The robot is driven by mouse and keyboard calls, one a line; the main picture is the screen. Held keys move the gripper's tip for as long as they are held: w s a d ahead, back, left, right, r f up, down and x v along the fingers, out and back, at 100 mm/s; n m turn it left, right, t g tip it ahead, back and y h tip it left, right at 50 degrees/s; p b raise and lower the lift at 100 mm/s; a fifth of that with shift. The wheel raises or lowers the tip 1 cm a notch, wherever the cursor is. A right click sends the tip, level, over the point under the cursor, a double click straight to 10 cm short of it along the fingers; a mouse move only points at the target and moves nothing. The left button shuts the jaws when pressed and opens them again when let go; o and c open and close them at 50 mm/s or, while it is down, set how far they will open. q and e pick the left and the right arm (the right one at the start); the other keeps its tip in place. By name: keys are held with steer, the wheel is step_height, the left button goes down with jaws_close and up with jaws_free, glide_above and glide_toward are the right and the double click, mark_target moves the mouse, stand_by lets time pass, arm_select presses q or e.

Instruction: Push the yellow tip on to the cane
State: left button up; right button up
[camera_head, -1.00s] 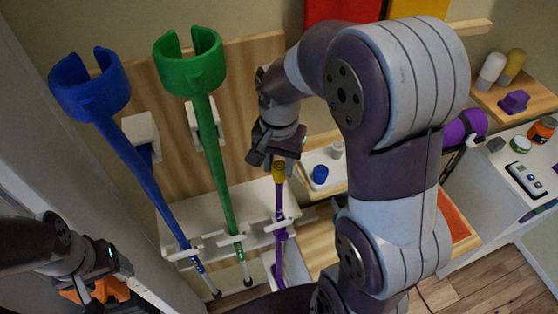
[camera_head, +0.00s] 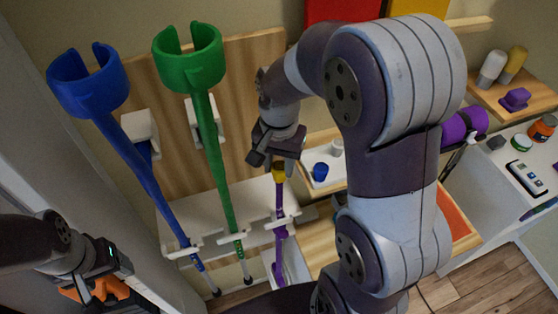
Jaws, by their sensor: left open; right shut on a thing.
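The purple cane (camera_head: 280,205) stands upright in a slot of the white rack. The yellow tip (camera_head: 279,169) is at the cane's upper end, in line with it. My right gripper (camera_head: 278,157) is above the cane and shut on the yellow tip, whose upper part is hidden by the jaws. I cannot tell how far the tip sits over the cane's end. My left gripper (camera_head: 108,280) is open at the lower left, well away from the cane, beside an orange thing (camera_head: 105,289) partly hidden by it.
A blue crutch (camera_head: 142,180) and a green crutch (camera_head: 215,165) lean in the white rack (camera_head: 190,215), left of the cane. A tray with a blue cap (camera_head: 320,172) and a pale cap lies to the right. My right arm hides much of the middle.

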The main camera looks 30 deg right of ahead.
steer(key=shift+f+b, duration=0.95)
steer(key=shift+f, duration=0.5)
steer(key=o, duration=1.7)
steer(key=shift+r, duration=0.1)
step_height(320, 180, up, 8)
steer(key=p, duration=0.7)
steer(key=shift+p, duration=0.3)
